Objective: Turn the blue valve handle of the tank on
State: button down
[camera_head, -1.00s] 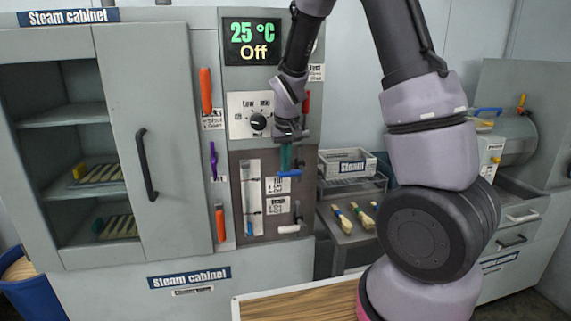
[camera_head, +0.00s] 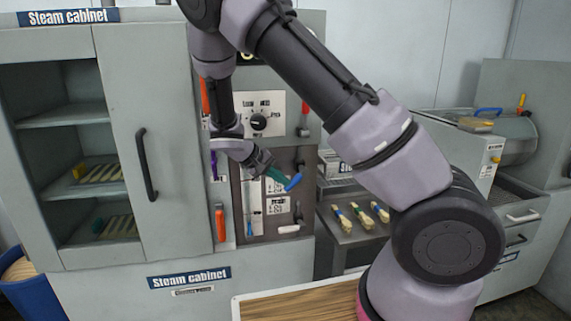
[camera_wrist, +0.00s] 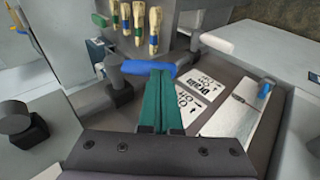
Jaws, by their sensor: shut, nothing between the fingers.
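The blue valve handle (camera_head: 293,182) is a short lever on the dark panel of the steam cabinet, slanting in the head view. It also shows in the wrist view (camera_wrist: 148,70), just beyond my fingertips. My gripper (camera_head: 280,176) has green fingers pressed together with nothing between them. It comes in from the left, and its tips are at the blue handle and appear to touch it. In the wrist view the closed fingers (camera_wrist: 155,80) point at the handle's grip. The tank's display is mostly hidden behind my arm.
A white handle (camera_head: 289,229) and labels (camera_head: 277,205) are below. Orange (camera_head: 220,225) and purple levers stand left.

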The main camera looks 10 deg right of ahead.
jog(key=shift+d+f, duration=0.25)
jog(key=shift+f, duration=0.35)
jog(key=shift+d+f, duration=0.2)
jog(key=shift+f, duration=0.4)
jog(key=d+f+h, duration=0.1)
jog(key=d+f, duration=0.1)
jog(key=shift+d+f+h, duration=0.3)
jog(key=shift+d+h, duration=0.05)
jog(key=shift+h, duration=0.05)
